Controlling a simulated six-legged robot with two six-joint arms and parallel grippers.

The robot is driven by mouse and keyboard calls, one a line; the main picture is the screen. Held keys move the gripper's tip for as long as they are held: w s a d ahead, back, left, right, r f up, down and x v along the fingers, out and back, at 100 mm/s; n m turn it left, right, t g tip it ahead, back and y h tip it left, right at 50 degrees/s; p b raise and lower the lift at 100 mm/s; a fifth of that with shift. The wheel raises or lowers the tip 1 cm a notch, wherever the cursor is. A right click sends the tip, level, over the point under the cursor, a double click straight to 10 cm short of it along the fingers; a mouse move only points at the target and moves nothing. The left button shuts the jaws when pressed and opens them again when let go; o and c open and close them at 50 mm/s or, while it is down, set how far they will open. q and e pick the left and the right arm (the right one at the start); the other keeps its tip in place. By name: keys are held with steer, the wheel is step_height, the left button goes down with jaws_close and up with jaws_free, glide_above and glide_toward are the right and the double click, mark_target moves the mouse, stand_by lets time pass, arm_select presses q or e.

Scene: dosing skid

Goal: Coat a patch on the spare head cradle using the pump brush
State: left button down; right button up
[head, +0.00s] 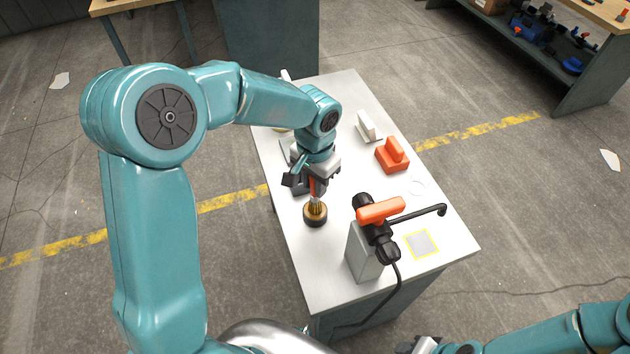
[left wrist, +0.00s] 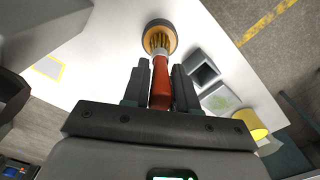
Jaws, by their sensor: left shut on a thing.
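My left gripper (head: 316,182) is shut on the red-orange handle of the pump brush (left wrist: 160,88). The brush points down, its bristles at a round dark-rimmed pot (head: 316,220) with an amber inside. The pot also shows in the left wrist view (left wrist: 172,42); whether the bristles touch its contents I cannot tell. A yellow-outlined grey square patch (head: 421,244) lies at the near right of the bench, and also shows in the left wrist view (left wrist: 48,68). I cannot tell which object is the spare head cradle. My right gripper (head: 420,346) is partly visible at the bottom edge, its jaws unclear.
A grey block (head: 361,258) carries an orange-and-black pump (head: 380,210) with a bent spout, between pot and patch. Red (head: 392,156) and white (head: 368,127) blocks stand farther back. In the left wrist view, an open grey box (left wrist: 202,70) and yellow cylinder (left wrist: 250,123) are right.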

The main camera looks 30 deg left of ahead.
stand_by(0.4)
arm_select(q)
steer(key=shift+r+p, duration=2.6)
steer(key=shift+r, duration=0.95)
steer(key=shift+f, duration=0.1)
steer(key=shift+s, duration=0.1)
